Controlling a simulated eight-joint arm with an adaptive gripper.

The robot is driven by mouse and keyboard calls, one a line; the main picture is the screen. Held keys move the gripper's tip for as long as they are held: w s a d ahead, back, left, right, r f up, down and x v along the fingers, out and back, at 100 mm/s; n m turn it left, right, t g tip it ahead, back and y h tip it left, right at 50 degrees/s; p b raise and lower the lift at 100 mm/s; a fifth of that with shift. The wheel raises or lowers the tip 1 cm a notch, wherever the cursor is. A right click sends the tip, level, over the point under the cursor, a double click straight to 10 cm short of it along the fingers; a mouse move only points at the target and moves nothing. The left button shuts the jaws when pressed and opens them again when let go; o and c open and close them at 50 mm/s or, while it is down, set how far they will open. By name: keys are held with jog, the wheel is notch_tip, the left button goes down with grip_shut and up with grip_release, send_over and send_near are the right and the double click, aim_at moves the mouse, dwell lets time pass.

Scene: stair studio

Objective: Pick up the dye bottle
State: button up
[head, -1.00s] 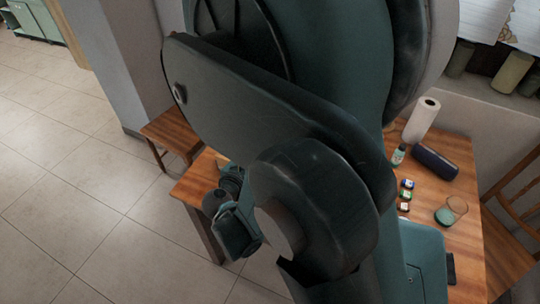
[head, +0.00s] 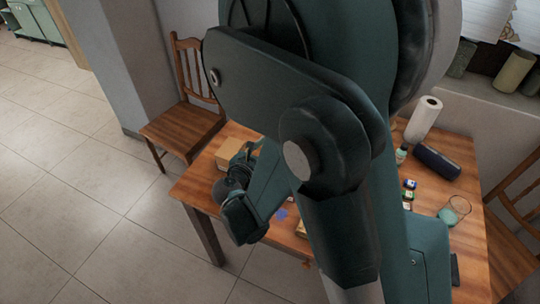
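A small bottle with a pale top and teal lower part (head: 401,154) stands on the wooden table (head: 460,238), just below the paper towel roll; it looks like the dye bottle. My arm hides part of the table to its left. My gripper (head: 243,157) is at the left side of the table, far from the bottle, by a brown box. It is small and dark, and I cannot tell if its fingers are open or shut. Several small jars (head: 409,189) with coloured labels stand below the bottle.
A white paper roll (head: 423,119), a dark blue case (head: 437,162) and a glass beaker with teal liquid (head: 454,211) surround the bottle. A brown box (head: 236,154) sits at the table's left. Wooden chairs (head: 187,120) stand at both sides.

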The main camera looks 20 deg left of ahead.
jog(key=c, duration=1.2)
jog(key=shift+o, duration=0.2)
jog(key=shift+r, duration=0.1)
jog(key=shift+r+p, duration=1.5)
jog(key=shift+r, duration=3.4)
jog(key=shift+c, duration=0.2)
